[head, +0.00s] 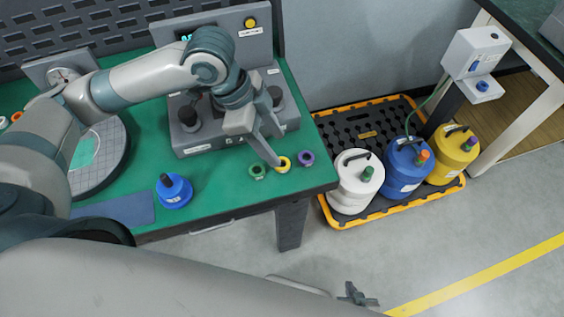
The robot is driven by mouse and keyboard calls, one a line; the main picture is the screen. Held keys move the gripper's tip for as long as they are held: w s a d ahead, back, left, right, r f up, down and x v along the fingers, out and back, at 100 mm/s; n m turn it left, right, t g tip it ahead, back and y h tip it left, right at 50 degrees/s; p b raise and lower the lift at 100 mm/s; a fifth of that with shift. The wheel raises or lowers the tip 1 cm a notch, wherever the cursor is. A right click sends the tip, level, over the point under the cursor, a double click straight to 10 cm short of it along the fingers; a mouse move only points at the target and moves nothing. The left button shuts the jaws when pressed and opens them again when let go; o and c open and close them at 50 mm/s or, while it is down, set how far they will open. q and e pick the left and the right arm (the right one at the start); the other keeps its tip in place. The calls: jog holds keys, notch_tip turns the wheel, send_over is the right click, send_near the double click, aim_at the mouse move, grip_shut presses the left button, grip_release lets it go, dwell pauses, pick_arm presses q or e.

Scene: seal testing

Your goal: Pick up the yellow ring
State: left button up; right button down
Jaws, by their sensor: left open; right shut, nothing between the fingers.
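The yellow ring (284,166) lies on the green tabletop near its front right corner, between a green ring (257,173) and a purple ring (306,159). My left gripper (277,150) is open and points down at the yellow ring from behind. One fingertip overlaps the ring's left edge in the picture; whether it touches the ring, I cannot tell. My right gripper (357,297) is shut and empty, low over the floor in front of the table.
A grey test device (245,140) with black knobs stands behind the rings. White, blue and yellow canisters (404,170) stand on a floor tray (345,221) at right.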

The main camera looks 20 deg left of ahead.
pick_arm(q)
jog(key=shift+f, duration=0.2)
jog(key=f, duration=0.4)
jog(key=shift+s+d, duration=0.2)
jog(key=shift+d, duration=0.05)
jog(key=shift+w+d+f, duration=0.1)
jog(key=shift+d+f, duration=0.15)
jog(key=shift+f, duration=0.4)
pick_arm(e)
jog(key=shift+w+a+r+t, duration=0.3)
jog(key=shift+w+a+r, duration=0.1)
jog(key=shift+w, duration=0.1)
pick_arm(q)
jog(key=shift+c, duration=0.3)
pick_arm(e)
jog(key=shift+s+f, duration=0.15)
pick_arm(q)
jog(key=c, duration=1)
jog(key=shift+c, duration=0.2)
pick_arm(e)
jog(key=shift+s+d+f, duration=0.15)
jog(key=shift+s, duration=0.5)
pick_arm(q)
jog(key=shift+r, duration=0.2)
pick_arm(e)
jog(key=shift+w, duration=0.15)
